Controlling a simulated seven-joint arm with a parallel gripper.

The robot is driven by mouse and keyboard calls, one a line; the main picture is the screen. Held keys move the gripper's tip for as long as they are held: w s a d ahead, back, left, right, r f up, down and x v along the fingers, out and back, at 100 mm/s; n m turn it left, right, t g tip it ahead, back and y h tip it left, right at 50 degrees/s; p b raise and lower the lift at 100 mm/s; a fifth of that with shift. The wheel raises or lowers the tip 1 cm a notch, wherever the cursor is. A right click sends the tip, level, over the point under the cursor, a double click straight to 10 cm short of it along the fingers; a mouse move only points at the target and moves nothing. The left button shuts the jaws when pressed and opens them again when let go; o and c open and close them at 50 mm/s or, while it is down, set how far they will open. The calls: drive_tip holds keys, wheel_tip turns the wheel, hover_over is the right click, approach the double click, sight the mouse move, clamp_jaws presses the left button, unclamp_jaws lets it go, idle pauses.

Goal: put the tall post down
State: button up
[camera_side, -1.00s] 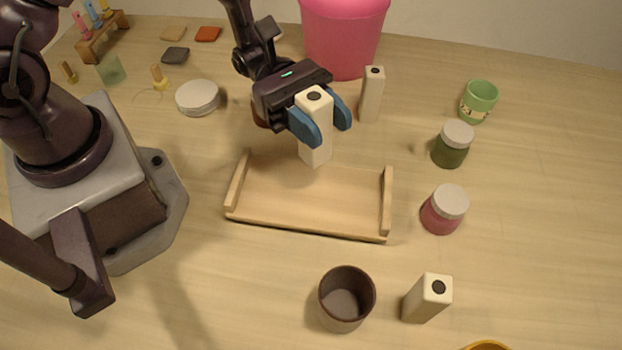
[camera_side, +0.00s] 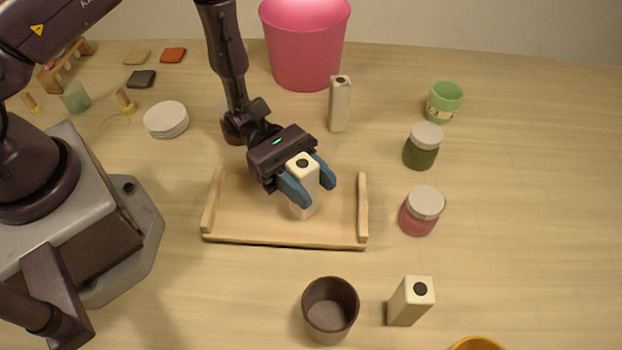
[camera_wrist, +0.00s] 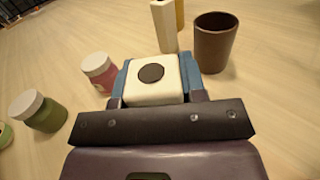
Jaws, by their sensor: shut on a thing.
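My gripper (camera_side: 308,190) has its blue fingers shut on a cream tall post (camera_side: 303,183) with a dark round spot on top. The post is upright over the right half of the wooden tray (camera_side: 245,218), between its raised end walls. Its lower end shows close to the tray floor; I cannot tell whether it touches. In the wrist view the held post (camera_wrist: 150,92) shows its top between the fingers (camera_wrist: 152,80), and the tray is hidden. A similar post (camera_side: 340,106) stands behind the tray, and another (camera_side: 408,303) stands in front on the right.
A dark brown cup (camera_side: 330,312) stands in front of the tray. A pink jar (camera_side: 419,216) and a green jar (camera_side: 421,152) stand to its right. A pink bucket (camera_side: 304,50) and a green cup (camera_side: 444,102) are behind. The table at far right is clear.

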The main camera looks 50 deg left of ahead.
drive_tip(key=o, duration=1)
drive_tip(key=shift+f, duration=0.1)
drive_tip(key=shift+o, duration=0.2)
drive_tip(key=shift+r, duration=0.2)
drive_tip(key=a, duration=1.2)
drive_tip(key=s+a+r+m+t+y, duration=0.2)
drive_tip(key=s+a+r+m+y, duration=0.1)
drive_tip(key=r+m+y, duration=0.3)
drive_tip(key=s+a+r+m+t+y, duration=0.1)
drive_tip(key=s+a+r+m+y, duration=0.2)
drive_tip(key=r+m+y, duration=0.3)
drive_tip(key=s+a+r+m+t+y, duration=0.2)
drive_tip(key=r+m+y, duration=0.4)
drive_tip(key=r, duration=0.7)
drive_tip(key=shift+s+a+r+t, duration=0.25)
drive_tip(key=shift+s+a, duration=0.5)
drive_tip(key=shift+s, duration=0.6)
